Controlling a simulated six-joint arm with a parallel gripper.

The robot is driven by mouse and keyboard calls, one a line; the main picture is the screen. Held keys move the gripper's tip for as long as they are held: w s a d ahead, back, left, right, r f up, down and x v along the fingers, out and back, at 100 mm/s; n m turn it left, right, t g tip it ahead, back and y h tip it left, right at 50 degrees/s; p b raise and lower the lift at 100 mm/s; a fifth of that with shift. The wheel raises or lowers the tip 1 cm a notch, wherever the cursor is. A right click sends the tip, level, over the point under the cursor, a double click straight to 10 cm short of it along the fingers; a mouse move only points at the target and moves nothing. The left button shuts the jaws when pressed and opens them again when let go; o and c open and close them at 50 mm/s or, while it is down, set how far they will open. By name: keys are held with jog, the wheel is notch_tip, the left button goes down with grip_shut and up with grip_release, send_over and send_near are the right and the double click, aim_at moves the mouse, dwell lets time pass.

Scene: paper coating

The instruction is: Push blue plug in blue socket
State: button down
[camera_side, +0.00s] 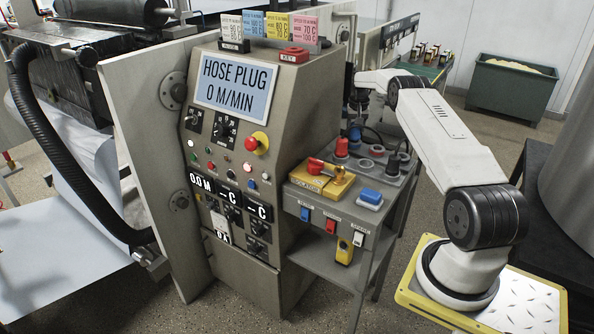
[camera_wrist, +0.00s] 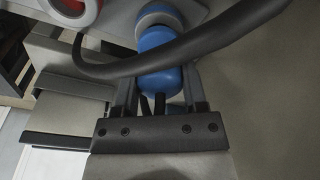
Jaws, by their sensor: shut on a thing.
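My gripper (camera_wrist: 160,72) is shut on the blue plug (camera_wrist: 160,48), with one finger on each side of it. The plug is a rounded blue body with a dark cable at its near end. Its far end lies against or just in front of a pale blue-grey socket ring (camera_wrist: 172,12); I cannot tell how deep it sits. A black hose crosses in front and hides part of the plug. In the side view the blue plug (camera_side: 355,132) shows small below my gripper (camera_side: 356,108), above the back of the grey bench top, and its socket is hidden there.
A red plug (camera_side: 342,147) in a pale ring stands beside it, and a red part shows at the wrist view's top left (camera_wrist: 70,6). Empty grey rings (camera_side: 365,163) and a black plug (camera_side: 393,162) are close by. A yellow isolator box (camera_side: 322,182) stands in front.

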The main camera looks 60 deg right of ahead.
jog(key=shift+f, duration=0.5)
dwell(0.4)
jog(key=shift+c, duration=0.3)
grip_release()
jog(key=shift+s+a+r, duration=0.1)
jog(key=shift+a+r, duration=0.05)
jog(key=shift+r, duration=1.15)
jog(key=shift+s+a+r, duration=0.1)
jog(key=shift+r, duration=1.2)
jog(key=shift+s+a+r, duration=0.1)
jog(key=shift+a+r, duration=0.05)
jog(key=shift+r, duration=1.15)
